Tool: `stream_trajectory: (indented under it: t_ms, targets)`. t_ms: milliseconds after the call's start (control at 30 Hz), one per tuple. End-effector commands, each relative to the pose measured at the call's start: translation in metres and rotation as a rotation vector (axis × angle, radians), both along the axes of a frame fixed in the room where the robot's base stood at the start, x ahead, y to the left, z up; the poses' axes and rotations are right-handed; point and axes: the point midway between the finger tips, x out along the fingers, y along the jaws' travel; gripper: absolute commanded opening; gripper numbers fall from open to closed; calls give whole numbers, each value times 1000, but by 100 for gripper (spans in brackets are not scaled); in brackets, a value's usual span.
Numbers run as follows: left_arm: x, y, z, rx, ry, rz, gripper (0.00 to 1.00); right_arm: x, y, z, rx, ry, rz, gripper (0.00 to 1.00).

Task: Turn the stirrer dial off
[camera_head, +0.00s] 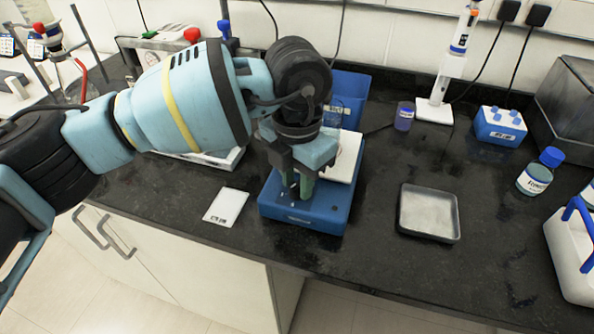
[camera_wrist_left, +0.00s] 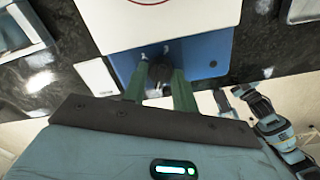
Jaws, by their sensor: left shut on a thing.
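The stirrer (camera_head: 292,208) is a blue unit with a white top plate (camera_head: 346,158), standing on the dark counter. It also shows in the left wrist view (camera_wrist_left: 213,52). My left gripper (camera_head: 304,196) reaches down over the front of the stirrer. Its green fingers (camera_wrist_left: 160,88) are closed around the dark dial (camera_wrist_left: 158,73) in the left wrist view. The fingers mostly hide the dial in the head view, and its setting cannot be read. Part of my right arm shows small at the right of the left wrist view; its jaws are not clear.
A white card (camera_head: 226,206) lies left of the stirrer, and a grey tray (camera_head: 429,212) stands to its right. A blue bin (camera_head: 350,88) is behind. A purple-capped jar (camera_head: 404,117), a pipette stand (camera_head: 434,108) and a bottle (camera_head: 536,176) stand farther right.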

Motion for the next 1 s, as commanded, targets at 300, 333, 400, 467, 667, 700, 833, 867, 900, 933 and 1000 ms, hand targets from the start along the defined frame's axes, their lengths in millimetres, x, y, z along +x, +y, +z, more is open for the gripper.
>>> stream_trajectory:
  t_ms: [300,333,400,467,667,700,833,867,900,933,1000]
  targets:
    - [0,0,6,-1,-6,264,5,17,-1,32,1,-50,-3,0]
    - [0,0,6,-1,-6,284,5,18,-1,34,1,-53,-3,0]
    - [0,0,6,-2,-6,327,5,19,-1,38,1,-58,-3,0]
    - [0,0,5,-2,-6,359,5,20,-1,41,0,-60,-3,0]
    - [1,0,4,-1,-6,434,5,20,-3,45,-4,-63,-2,0]
    - [1,0,3,-2,-5,444,5,20,-3,45,-4,-64,-1,0]
    - [1,0,3,-2,-5,463,5,22,-4,47,-6,-68,1,0]
    - [1,0,2,-2,-5,465,5,22,-4,47,-6,-68,2,0]
    - [1,0,2,-2,-5,468,5,22,-4,48,-7,-70,2,0]
    - [1,0,2,-2,-3,469,5,22,-4,48,-7,-70,2,0]
    - [1,0,2,-2,-3,471,5,23,-4,48,-7,-71,3,0]
